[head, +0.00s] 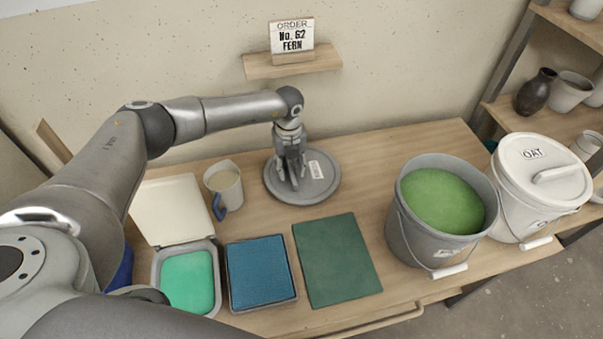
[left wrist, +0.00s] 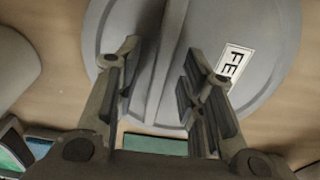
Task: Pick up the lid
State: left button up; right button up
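The grey round lid (head: 325,188) lies flat on the table near the wall, with a white label that reads FE in the left wrist view. My left gripper (head: 292,181) points down at the lid and is open. In the left wrist view, the lid (left wrist: 270,35) fills the upper part and its raised handle bar (left wrist: 168,50) runs between the two spread fingers (left wrist: 160,65). I cannot tell whether the fingertips touch the lid. My right gripper is not in view.
An open grey bucket of green glaze (head: 440,240) and a white lidded OAT bucket (head: 530,215) stand at right. A jug (head: 223,178) is left of the lid. A blue tray (head: 260,272) and a green mat (head: 335,260) lie in front. An order sign (head: 292,35) reads FERN.

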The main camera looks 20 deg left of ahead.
pick_arm(q)
jog(key=shift+f, duration=0.25)
grip_shut()
dwell(0.3)
